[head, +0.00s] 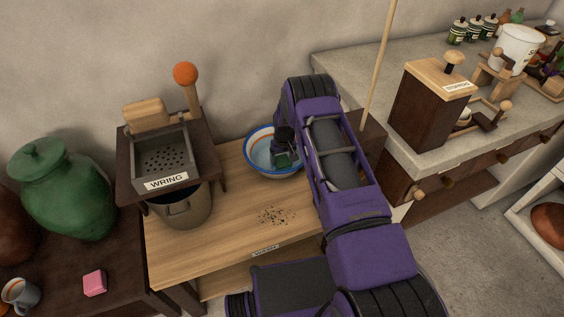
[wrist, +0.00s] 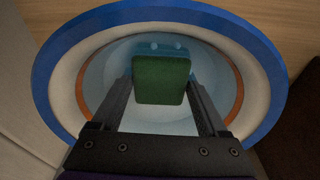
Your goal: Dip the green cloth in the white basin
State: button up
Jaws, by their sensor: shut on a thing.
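The white basin (head: 253,163) has a blue rim and an orange band inside, and stands on the wooden table; it fills most of the wrist view (wrist: 62,80). Pale blue water shows inside it. My gripper (head: 284,154) reaches down into the basin from the right. In the wrist view my gripper (wrist: 161,88) is shut on the green cloth (wrist: 161,80), a small squarish piece between the two fingers. The cloth is inside the basin's rim. A teal patch shows just beyond it. I cannot tell how deep the cloth sits in the water.
A perforated tray labelled WRING (head: 164,160) stands left of the basin, above a metal pot (head: 183,208). Dark crumbs (head: 276,215) lie on the wooden table (head: 200,248). A green jar (head: 65,190) stands at left. A dark wooden box (head: 432,105) stands on the right counter.

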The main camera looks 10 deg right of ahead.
aim_at(282, 160)
jog(key=shift+r, duration=0.1)
jog(key=shift+r+p, duration=2)
jog(key=shift+r, duration=2.7)
jog(key=shift+r+p, duration=0.5)
jog(key=shift+r, duration=0.85)
